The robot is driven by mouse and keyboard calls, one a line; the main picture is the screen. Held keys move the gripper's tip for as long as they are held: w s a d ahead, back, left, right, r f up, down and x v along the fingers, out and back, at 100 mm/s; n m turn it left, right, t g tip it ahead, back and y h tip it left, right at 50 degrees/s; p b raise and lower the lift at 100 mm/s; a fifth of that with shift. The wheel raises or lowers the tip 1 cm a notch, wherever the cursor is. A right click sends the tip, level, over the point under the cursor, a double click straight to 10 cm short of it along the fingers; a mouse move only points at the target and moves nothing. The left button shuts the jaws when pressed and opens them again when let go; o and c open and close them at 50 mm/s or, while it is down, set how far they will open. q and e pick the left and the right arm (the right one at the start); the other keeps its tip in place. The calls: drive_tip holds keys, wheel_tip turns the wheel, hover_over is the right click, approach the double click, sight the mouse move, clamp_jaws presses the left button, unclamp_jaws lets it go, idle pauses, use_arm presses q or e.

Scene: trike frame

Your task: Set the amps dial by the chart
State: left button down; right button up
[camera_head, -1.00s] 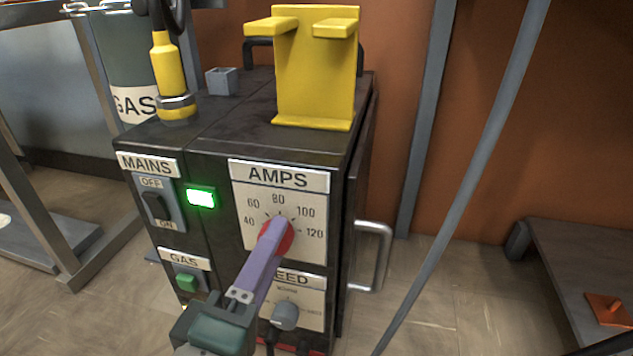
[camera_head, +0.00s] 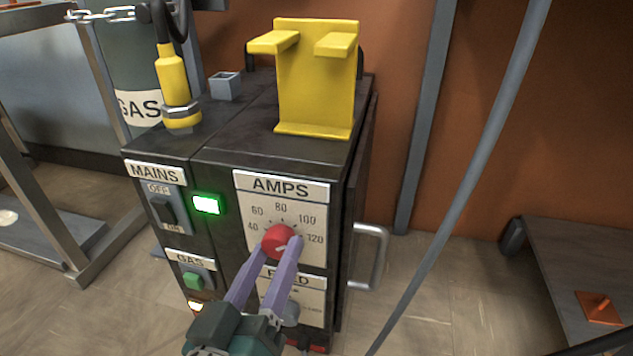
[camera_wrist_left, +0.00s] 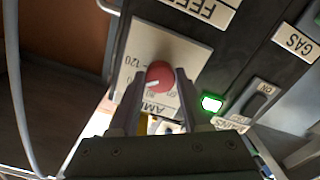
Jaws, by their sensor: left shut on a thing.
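The red amps dial (camera_head: 278,240) sits on the white AMPS plate (camera_head: 310,243), marked 40 to 120, on the front of a black welding machine (camera_head: 215,235). My left gripper (camera_head: 280,247) is shut on the dial, one purple finger on each side of it. In the left wrist view the dial (camera_wrist_left: 160,77) is between the fingers (camera_wrist_left: 157,85), with the plate upside down. The dial's white mark shows there, pointing left, roughly toward the high numbers; the exact value is unclear. I see no chart. My right gripper is not in view.
Below the dial is a FEED plate with a grey knob (camera_head: 290,313), partly behind my gripper. At left are the mains switch (camera_head: 163,210), a lit green lamp (camera_head: 207,204) and a green gas button (camera_head: 193,281). A grey hose (camera_head: 460,190) hangs at right.

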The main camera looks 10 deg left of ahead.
use_arm(q)
drive_tip(key=m, duration=0.3)
drive_tip(key=shift+m, duration=0.3)
drive_tip(key=shift+a+m+p, duration=0.1)
drive_tip(key=shift+m+p, duration=0.3)
drive_tip(key=shift+m, duration=1.5)
drive_tip(key=shift+c, duration=1.9)
unclamp_jaws()
